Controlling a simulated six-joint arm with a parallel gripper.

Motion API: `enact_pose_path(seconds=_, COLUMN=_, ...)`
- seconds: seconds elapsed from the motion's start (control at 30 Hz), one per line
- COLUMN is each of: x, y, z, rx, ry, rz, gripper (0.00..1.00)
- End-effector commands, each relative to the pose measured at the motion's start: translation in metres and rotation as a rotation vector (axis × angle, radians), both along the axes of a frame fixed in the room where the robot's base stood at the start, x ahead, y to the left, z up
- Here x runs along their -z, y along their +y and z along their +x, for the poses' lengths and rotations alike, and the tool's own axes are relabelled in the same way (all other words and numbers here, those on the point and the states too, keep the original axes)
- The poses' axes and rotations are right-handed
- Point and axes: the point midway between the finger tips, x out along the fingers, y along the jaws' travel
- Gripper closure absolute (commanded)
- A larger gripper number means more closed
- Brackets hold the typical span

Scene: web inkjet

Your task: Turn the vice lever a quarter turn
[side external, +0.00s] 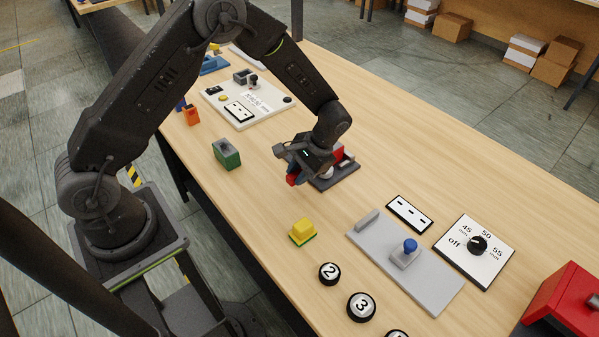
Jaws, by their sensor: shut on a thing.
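The vice (348,176) is a small unit with a dark grey base and a red part, standing near the middle of the table. My gripper (318,170) is down at its left side and is shut on the vice lever. My wrist and fingers hide most of the lever, so its angle cannot be told. A small red and blue piece shows at the left edge of my gripper; whether it belongs to the fingers or the vice is unclear.
A yellow block (303,231), a green block (227,153) and round numbered buttons (361,306) are nearby. A grey plate with a blue knob (410,246), a dial panel (490,262) and a red box (568,300) lie to the right. Bare wood surrounds the vice.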

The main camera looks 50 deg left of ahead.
Motion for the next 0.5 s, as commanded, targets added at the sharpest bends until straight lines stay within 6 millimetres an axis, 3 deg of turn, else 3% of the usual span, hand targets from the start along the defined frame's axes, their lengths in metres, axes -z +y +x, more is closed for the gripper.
enact_pose_path(seconds=0.2, x=-0.0010, y=0.0009, z=-0.0004, rx=0.012, ry=0.003, rz=0.001, gripper=1.00)
enact_pose_path(seconds=0.23, x=-0.0010, y=0.0010, z=-0.0004, rx=0.012, ry=0.003, rz=0.002, gripper=0.75)
enact_pose_path(seconds=0.5, x=-0.0004, y=0.0007, z=-0.0002, rx=0.007, ry=0.002, rz=0.001, gripper=0.50)
